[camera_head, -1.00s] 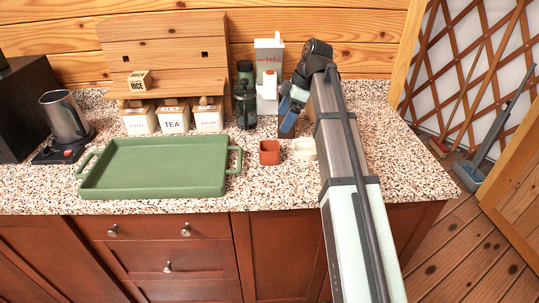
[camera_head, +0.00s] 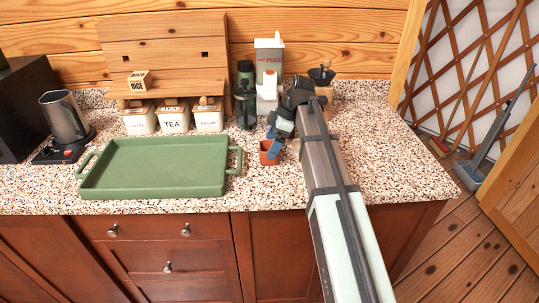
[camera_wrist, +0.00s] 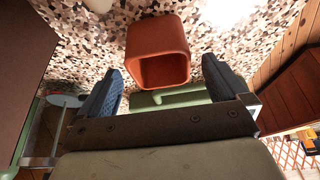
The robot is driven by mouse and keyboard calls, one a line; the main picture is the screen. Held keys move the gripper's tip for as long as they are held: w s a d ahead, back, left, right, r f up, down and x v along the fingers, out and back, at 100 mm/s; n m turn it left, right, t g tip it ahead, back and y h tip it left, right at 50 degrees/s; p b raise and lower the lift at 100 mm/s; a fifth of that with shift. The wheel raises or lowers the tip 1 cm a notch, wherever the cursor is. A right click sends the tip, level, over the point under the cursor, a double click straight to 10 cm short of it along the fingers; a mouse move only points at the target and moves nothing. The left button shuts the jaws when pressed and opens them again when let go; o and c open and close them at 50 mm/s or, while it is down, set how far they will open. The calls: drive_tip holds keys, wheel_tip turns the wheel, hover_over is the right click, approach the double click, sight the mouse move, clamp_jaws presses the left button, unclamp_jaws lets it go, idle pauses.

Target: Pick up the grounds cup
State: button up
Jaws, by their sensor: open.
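The small square orange-red cup (camera_head: 266,158), which looks like the grounds cup, stands on the speckled counter right of the green tray. My gripper (camera_wrist: 162,92) is open and empty, with a gap between each finger and the cup.
The green tray (camera_head: 152,190) lies left of the cup. Lidded canisters (camera_head: 173,121) line the back. The counter at right (camera_head: 390,150) is clear.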

drive_tip(key=shift+x, duration=1.4)
drive_tip(key=shift+c, duration=0.5)
drive_tip(key=c, duration=0.9)
drive_tip(key=shift+c, duration=0.2)
